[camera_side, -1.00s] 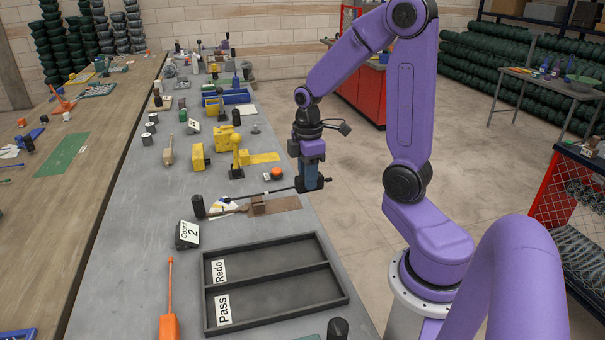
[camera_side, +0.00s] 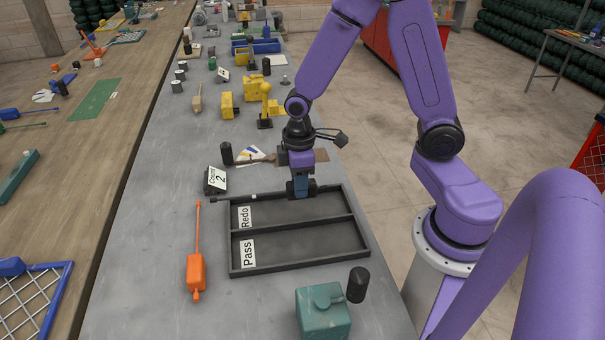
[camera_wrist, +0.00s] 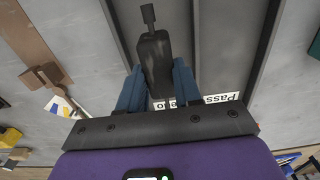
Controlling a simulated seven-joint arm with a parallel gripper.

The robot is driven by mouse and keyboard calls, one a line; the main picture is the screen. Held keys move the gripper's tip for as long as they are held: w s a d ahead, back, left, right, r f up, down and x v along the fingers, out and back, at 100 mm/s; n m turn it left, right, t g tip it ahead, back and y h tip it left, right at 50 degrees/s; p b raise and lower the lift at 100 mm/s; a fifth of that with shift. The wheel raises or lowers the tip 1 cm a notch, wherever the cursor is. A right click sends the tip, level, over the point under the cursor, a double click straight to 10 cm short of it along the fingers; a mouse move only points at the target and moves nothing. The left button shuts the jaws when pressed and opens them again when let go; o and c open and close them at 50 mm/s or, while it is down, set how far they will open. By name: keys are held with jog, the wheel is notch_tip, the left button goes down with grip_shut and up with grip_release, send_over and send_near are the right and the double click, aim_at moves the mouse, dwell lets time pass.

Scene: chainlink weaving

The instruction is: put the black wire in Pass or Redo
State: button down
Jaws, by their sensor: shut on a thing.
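My gripper (camera_side: 300,193) is shut on the black wire; its blue fingers also show in the wrist view (camera_wrist: 158,85). In the wrist view the wire (camera_wrist: 154,58) shows a thick dark body between the fingers and a thin stem ending in a small knob. The black tray (camera_side: 362,243) has two compartments, Redo (camera_side: 245,216) farther away and Pass (camera_side: 247,252) nearer. The gripper is over the Redo compartment, near its far wall. The exact height is unclear.
A Count 2 block (camera_side: 215,180) and an orange tool (camera_side: 197,270) stand left of the tray. A teal box (camera_side: 322,313) and a black cylinder (camera_side: 358,284) are in front.

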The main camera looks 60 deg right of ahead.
jog(key=shift+f, duration=1.85)
jog(key=shift+f, duration=0.2)
jog(key=c, duration=0.7)
grip_release()
notch_tip(320, 180, up, 17)
jog(key=shift+r, duration=0.2)
jog(key=shift+s, duration=0.1)
